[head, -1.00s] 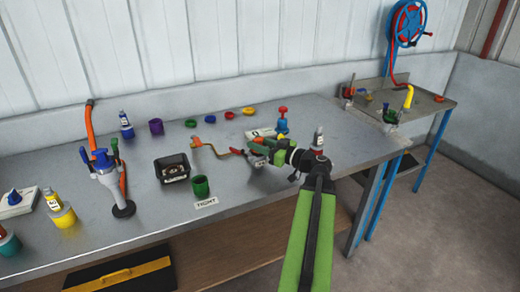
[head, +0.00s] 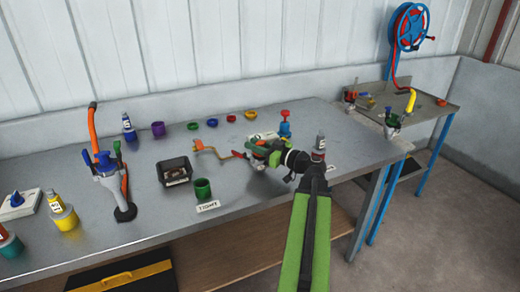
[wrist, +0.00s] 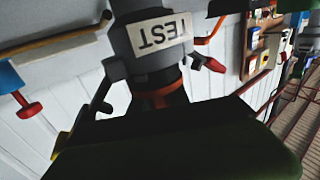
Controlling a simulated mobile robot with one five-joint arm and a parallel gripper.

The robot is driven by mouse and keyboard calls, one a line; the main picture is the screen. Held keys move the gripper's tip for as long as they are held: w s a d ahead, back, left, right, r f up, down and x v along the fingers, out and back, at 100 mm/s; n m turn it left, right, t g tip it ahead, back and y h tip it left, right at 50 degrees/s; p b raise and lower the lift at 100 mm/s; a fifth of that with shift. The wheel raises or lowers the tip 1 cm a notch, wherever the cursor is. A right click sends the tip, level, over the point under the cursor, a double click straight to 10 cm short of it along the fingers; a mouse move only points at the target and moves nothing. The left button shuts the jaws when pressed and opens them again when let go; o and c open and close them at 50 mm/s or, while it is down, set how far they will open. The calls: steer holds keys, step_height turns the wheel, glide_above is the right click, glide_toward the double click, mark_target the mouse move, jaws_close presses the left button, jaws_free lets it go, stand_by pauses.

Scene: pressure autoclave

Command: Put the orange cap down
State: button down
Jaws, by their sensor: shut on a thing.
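My gripper (head: 267,151) is over the front right part of the long grey bench, at the end of my green and black arm. It is shut, and its dark jaw fills the lower part of the wrist view. An orange rim of the orange cap (wrist: 160,98) shows just past the jaw; the rest is hidden. A grey body with an upside-down TEST label (wrist: 157,36) is close behind it. I cannot tell whether the cap touches that body.
A black tray (head: 174,170) and a green cup (head: 203,190) stand left of my gripper. Several coloured caps lie in a row at the back, including a yellow-orange one (head: 250,115). A red-topped blue item (head: 284,124) stands behind. Bare bench (head: 150,240) lies front left.

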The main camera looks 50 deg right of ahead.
steer(key=shift+r+p, duration=2.15)
steer(key=s+d+r+p, duration=0.4)
steer(key=d+r+p, duration=0.5)
steer(key=d, duration=0.1)
steer(key=shift+s+d+r, duration=0.15)
steer(key=shift+d+r, duration=0.15)
steer(key=shift+d, duration=0.1)
